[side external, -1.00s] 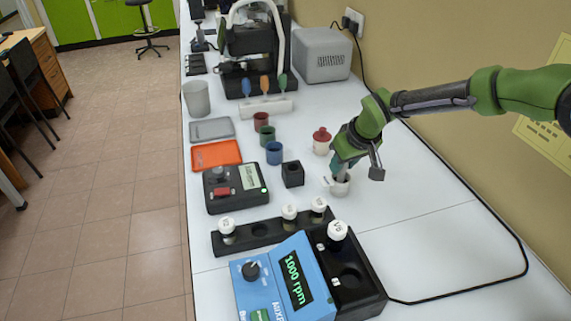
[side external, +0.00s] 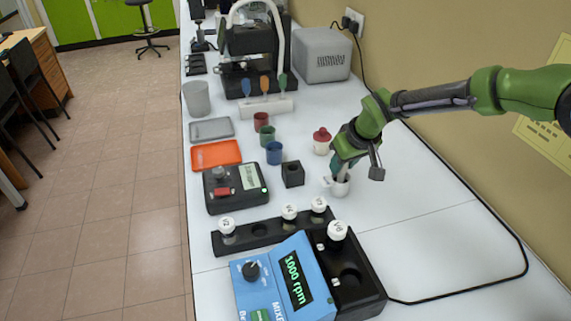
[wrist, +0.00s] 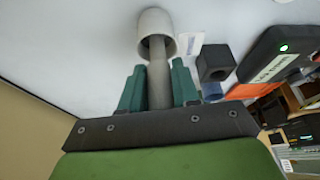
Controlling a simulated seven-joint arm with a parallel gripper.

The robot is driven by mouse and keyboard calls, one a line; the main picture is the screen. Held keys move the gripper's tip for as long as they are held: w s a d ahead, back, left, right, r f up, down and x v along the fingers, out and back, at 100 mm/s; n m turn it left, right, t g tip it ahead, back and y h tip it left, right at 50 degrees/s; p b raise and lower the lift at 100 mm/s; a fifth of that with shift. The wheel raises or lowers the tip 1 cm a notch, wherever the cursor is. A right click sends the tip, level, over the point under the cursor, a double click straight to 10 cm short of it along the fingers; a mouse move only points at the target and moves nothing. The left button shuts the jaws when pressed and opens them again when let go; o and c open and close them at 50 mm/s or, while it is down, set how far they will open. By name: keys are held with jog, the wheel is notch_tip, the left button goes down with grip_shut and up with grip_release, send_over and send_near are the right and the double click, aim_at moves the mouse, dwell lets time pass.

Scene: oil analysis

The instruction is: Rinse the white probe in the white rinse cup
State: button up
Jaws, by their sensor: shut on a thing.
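The rinse cup (side external: 341,188) is a small white cup on the white bench, right of the black square holder. It also shows at the top of the wrist view (wrist: 154,20). My gripper (side external: 340,172) is just above the cup, with its green fingers (wrist: 158,88) shut on the probe. The probe (wrist: 159,77) looks like a grey-white rod in the wrist view. Its far end reaches into the mouth of the cup, and the tip is hidden inside. In the side view the fingers hide most of the probe.
A black square holder (side external: 292,174) and a red-topped bottle (side external: 322,141) stand near the cup. A black meter box (side external: 235,188), a vial rack (side external: 262,233) and a blue mixer (side external: 285,280) reading 1000 rpm are to the left and front. The bench right of the cup is clear.

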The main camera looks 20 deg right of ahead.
jog(key=shift+r, duration=0.15)
jog(key=shift+r, duration=3.8)
jog(key=shift+f, duration=0.1)
